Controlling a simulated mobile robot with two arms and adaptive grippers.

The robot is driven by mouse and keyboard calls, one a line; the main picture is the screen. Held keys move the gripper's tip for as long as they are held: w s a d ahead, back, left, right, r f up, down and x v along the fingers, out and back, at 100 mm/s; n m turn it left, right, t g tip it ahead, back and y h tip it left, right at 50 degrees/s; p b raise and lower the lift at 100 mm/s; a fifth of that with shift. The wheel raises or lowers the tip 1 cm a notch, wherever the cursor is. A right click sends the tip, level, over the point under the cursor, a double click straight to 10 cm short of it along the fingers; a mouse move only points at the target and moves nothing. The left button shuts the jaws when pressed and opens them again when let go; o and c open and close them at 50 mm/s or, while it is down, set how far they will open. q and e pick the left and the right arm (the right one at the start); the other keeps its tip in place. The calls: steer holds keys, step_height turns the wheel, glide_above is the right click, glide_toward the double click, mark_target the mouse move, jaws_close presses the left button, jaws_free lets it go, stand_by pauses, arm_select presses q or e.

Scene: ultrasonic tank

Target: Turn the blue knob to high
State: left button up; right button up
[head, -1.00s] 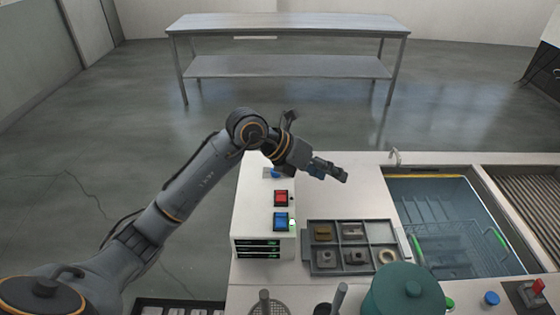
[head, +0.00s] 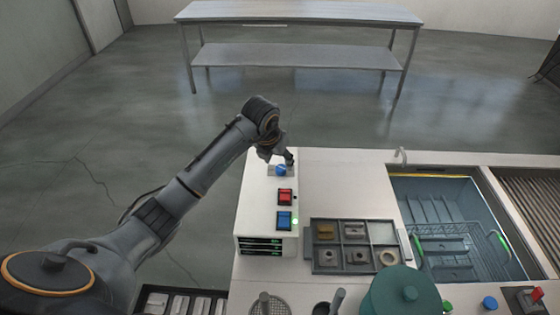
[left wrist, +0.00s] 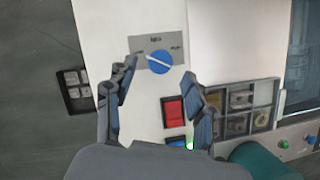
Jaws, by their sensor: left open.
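The blue knob (head: 281,170) sits on a grey plate at the far end of the white control box (head: 262,205). In the left wrist view the blue knob (left wrist: 159,62) shows a white pointer line that slants; the plate's lettering is too small to read. My left gripper (head: 282,156) is above the far end of the box, close to the knob. In the left wrist view its two fingers (left wrist: 160,92) are spread apart with nothing between them, and the knob lies just beyond the fingertips. My right gripper is not in view.
A red switch (head: 285,196) and a blue switch (head: 284,220) are on the same box. A parts tray (head: 310,262), a teal lidded pot (head: 405,295) and the tank with a wire basket (head: 450,245) are to the right. The counter behind the tray is clear.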

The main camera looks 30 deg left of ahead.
mark_target(281, 167)
arm_select(q)
steer(key=shift+p+x, duration=0.35)
steer(key=shift+x, duration=1.55)
jaws_close()
